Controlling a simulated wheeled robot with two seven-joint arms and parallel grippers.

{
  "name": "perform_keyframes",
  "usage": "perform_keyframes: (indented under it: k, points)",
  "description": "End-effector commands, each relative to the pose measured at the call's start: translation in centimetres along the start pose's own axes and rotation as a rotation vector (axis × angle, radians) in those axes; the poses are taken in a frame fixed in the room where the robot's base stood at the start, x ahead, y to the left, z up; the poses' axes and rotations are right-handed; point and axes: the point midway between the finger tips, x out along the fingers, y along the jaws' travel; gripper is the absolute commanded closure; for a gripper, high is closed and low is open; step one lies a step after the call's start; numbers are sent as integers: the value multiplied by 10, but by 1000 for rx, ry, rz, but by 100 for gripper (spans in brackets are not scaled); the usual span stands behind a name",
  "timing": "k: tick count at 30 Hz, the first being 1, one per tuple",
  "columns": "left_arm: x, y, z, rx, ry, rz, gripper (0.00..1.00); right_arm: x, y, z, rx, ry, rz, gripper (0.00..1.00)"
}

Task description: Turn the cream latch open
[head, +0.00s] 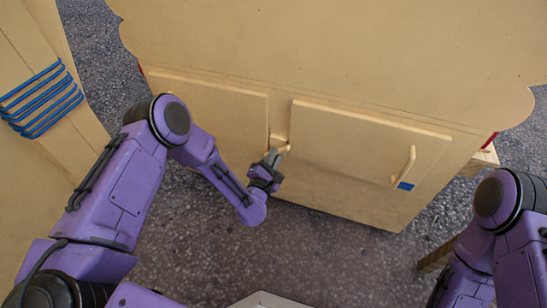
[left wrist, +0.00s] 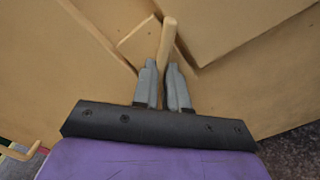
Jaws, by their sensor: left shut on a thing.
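The cream latch (head: 284,149) sits on the front of the cream stall, between two door panels. In the left wrist view the latch (left wrist: 167,42) is a pale rounded bar that runs down between my fingers, beside a square plate (left wrist: 139,38). My left gripper (head: 274,159) is at the latch and shut on it; it also shows in the left wrist view (left wrist: 162,84). The fingertips hide the bar's lower end. My right arm comes in at the right edge of the head view, but its gripper is out of sight.
The right door (head: 345,150) has a pale handle (head: 404,165) and a blue patch (head: 405,186). The left door (head: 215,115) lies flat beside the latch. Blue bars (head: 40,98) are on a cream panel at far left. The speckled ground (head: 330,250) in front is mostly clear.

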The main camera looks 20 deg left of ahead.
Motion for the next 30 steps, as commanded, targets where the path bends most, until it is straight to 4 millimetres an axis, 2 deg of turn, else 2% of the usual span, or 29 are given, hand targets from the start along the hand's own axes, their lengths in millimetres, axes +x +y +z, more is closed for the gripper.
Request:
perform_keyframes:
  k: [18, 30]
  points:
    - [-1, -2, -2, -566, 3, -1, 100, 17, -2, 9, 2, -4, 0, 57]
    - [-1, -2, -1, -790, 3, -2, 100, 25, -2, 14, 3, -6, -1, 57]
